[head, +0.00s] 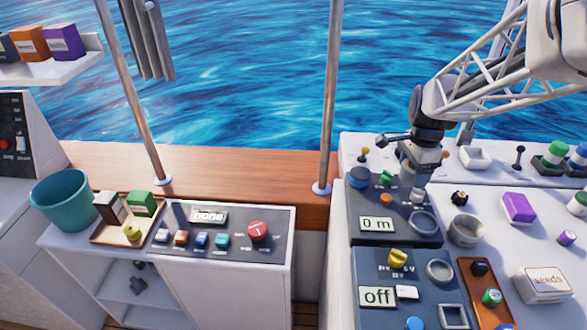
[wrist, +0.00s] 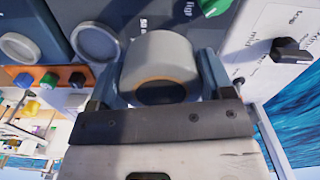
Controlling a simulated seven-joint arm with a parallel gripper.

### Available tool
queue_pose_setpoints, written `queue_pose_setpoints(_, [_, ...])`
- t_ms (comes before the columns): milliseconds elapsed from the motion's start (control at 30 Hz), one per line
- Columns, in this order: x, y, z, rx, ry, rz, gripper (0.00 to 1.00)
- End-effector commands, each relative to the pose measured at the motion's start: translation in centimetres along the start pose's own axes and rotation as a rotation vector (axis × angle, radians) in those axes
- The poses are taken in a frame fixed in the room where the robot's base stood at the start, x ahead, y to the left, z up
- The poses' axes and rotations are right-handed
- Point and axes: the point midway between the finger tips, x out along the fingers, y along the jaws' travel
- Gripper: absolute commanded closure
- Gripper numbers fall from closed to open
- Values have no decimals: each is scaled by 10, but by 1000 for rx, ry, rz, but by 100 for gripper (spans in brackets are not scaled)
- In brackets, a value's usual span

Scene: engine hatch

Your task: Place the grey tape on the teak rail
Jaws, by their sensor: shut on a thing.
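My gripper (head: 419,192) is over the right-hand console in the head view, at the dark panel's right edge. In the wrist view my gripper (wrist: 158,78) is shut on the grey tape (wrist: 160,58), a grey roll with an orange-brown inner ring, one finger on each side. The tape is hard to make out in the head view. The teak rail (head: 240,163) is a broad brown wooden ledge along the water, to the left of my gripper. Its top is mostly bare.
Two metal posts (head: 328,105) and (head: 135,95) stand on the rail. A teal bucket (head: 66,205) and a tray (head: 105,237) with boxes stand at left. The console holds knobs, a grey ring-shaped holder (head: 466,230), a purple box (head: 518,207) and a seeds box (head: 541,285).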

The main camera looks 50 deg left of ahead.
Motion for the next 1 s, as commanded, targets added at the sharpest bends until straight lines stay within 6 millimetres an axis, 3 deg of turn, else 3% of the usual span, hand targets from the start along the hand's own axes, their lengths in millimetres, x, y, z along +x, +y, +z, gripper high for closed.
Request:
queue_pose_setpoints(500, [4, -75, 121, -126, 0, 1, 52])
queue_pose_setpoints(1000, [11, -125, 254, -246, 0, 0, 52])
